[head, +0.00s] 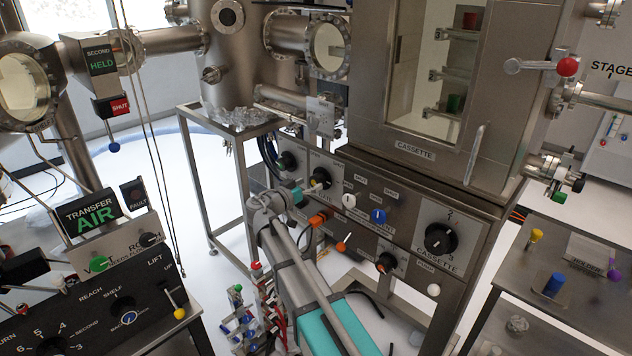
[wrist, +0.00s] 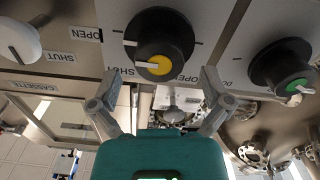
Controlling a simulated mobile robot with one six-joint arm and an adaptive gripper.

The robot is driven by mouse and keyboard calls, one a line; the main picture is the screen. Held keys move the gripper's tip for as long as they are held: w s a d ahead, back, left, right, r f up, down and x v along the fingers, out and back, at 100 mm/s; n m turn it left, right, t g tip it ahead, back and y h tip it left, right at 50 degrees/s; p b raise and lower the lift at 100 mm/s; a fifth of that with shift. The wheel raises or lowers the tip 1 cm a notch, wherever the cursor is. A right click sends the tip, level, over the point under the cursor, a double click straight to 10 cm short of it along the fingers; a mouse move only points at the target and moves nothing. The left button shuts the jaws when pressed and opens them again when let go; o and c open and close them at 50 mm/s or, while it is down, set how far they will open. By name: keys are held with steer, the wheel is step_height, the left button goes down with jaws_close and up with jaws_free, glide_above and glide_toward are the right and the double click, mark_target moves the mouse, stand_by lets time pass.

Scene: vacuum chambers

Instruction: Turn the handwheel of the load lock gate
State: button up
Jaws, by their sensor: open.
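A round black handwheel with a yellow centre and a white pointer mark (wrist: 163,45) fills the upper middle of the wrist view, between the words SHUT and OPEN. In the head view it sits on the steel front panel (head: 320,179). I cannot read a label that ties it to the load lock gate. My gripper (wrist: 160,88) is open, with its grey fingers spread to either side below the wheel's yellow centre and nothing held between them. In the head view my gripper (head: 303,190) is just in front of the wheel, partly hidden by my arm. Contact cannot be told.
A black knob with a green centre (wrist: 283,70) and a white knob (wrist: 18,40) flank the wheel. A blue knob (head: 378,215), an orange-tipped lever (head: 343,243) and the black cassette knob (head: 440,239) lie farther right. A glass-fronted chamber (head: 425,65) stands above.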

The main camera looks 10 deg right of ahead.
steer(key=v, duration=0.8)
steer(key=shift+s+a, duration=0.2)
steer(key=shift+a, duration=0.05)
steer(key=s+d+f+n+g+y+p, duration=0.3)
steer(key=s+d+f+g+y+p, duration=0.15)
steer(key=s+d+f+g, duration=0.4)
steer(key=s+d+n+g+y+p, duration=0.2)
steer(key=s+n+y+p, duration=0.2)
steer(key=s+y, duration=0.6)
steer(key=shift+s+d+f+n+p, duration=0.35)
steer(key=shift+s+n, duration=0.35)
steer(key=shift+s, duration=1.35)
steer(key=shift+a, duration=0.1)
